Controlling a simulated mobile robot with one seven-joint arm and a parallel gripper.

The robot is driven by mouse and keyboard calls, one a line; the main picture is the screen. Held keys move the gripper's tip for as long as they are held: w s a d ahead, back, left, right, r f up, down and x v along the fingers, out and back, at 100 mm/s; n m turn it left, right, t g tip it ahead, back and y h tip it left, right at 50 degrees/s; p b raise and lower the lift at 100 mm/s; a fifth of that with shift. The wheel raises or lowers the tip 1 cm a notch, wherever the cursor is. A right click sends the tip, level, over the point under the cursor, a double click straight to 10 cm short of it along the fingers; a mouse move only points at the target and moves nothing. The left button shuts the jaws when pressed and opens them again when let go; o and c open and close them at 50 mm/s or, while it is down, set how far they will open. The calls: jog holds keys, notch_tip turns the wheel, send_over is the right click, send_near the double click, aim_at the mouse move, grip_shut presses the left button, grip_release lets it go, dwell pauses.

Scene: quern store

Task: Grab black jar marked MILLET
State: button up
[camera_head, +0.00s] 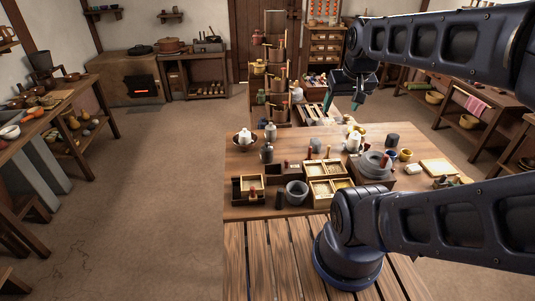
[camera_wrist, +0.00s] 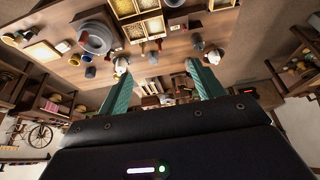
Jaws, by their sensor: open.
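No MILLET lettering can be read in either view, so I cannot tell which jar bears it. Dark jar-like vessels stand on the wooden table: a dark grey one (camera_head: 267,153) at the left, a grey one (camera_head: 271,131) behind it, and a dark one (camera_head: 392,141) toward the back right. A white jar (camera_head: 354,140) stands near the back middle. My gripper (camera_head: 343,101) is above the table's back edge, apart from these jars. In the wrist view its teal fingers (camera_wrist: 155,72) are spread with nothing held between them.
Open floor (camera_head: 165,170) lies to the left.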

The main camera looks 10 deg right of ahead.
jog(key=o, duration=0.4)
